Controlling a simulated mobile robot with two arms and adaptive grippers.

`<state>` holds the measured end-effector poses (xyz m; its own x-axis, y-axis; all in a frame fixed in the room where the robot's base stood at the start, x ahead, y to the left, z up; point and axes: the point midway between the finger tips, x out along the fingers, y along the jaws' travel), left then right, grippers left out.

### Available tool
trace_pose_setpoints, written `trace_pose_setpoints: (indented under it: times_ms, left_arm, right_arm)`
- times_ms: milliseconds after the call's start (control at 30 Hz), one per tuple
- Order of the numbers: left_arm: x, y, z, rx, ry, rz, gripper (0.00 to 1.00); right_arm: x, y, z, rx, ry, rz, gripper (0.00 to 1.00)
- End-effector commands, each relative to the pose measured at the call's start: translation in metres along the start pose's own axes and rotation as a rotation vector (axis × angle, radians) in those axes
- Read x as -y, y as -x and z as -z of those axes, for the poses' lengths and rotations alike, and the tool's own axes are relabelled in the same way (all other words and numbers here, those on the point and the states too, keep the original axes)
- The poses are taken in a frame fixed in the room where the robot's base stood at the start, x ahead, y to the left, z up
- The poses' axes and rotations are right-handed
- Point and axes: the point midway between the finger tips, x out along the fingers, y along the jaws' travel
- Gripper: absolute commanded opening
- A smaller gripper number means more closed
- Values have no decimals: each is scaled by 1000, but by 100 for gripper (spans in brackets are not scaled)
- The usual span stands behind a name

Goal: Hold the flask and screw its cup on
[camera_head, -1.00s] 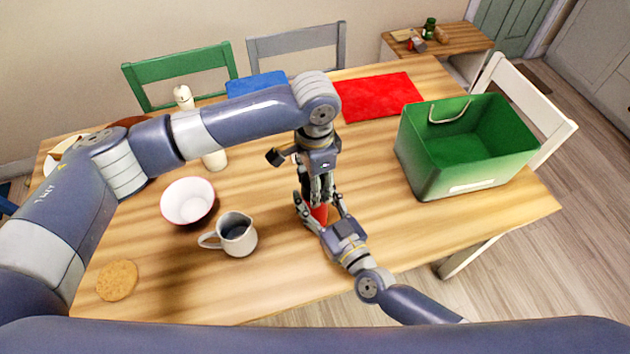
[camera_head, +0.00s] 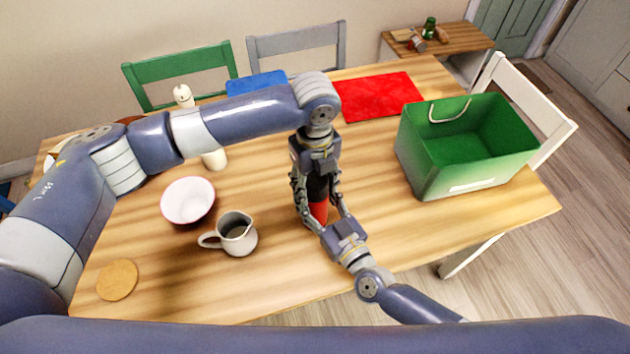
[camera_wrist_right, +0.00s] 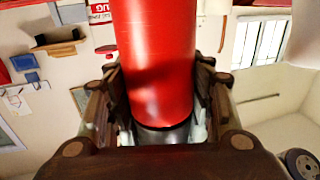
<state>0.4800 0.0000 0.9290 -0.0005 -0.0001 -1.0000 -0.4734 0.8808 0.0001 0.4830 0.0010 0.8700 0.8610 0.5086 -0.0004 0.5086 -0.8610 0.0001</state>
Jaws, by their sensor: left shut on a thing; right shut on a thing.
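The red flask (camera_head: 319,212) stands upright above the near side of the table. It also fills the upper middle of the right wrist view (camera_wrist_right: 158,60), with a dark band at its lower end there. My right gripper (camera_head: 322,217) is shut around the flask body from the near right. My left gripper (camera_head: 317,182) points straight down from above and is shut on the dark cup (camera_head: 317,188) at the flask's top. The fingers partly hide the cup. I cannot tell whether its threads are engaged.
A grey jug (camera_head: 237,236) and a white bowl (camera_head: 188,201) stand left of the flask. A round cork mat (camera_head: 117,280) lies near left. A green box (camera_head: 430,178) stands at the right, a red cloth (camera_head: 376,97) behind. The table between flask and box is clear.

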Motion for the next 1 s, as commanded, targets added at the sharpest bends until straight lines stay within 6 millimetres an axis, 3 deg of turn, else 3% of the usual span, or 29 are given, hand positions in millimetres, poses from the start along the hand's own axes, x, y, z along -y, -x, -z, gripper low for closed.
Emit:
trace_pose_setpoints:
  times_ms: [67, 100, 200, 633, 1000]
  left_arm:
    - [0, 0, -1, 2, 4, 0, 19]
    - [0, 0, -1, 2, 5, 0, 55]
    - [0, 0, -1, 2, 6, 0, 71]
    - [1, 8, -1, 1, 6, 2, 71]
    - [1, 80, -1, 3, 6, 3, 71]
  right_arm:
    - [1, 0, 0, 0, 0, 1, 0]
    - [1, 0, 0, 0, 0, 1, 0]
    - [1, 0, 0, 0, 0, 1, 0]
    - [1, 0, 0, 1, 0, 1, 0]
    - [0, 0, 0, 1, 0, 1, 0]
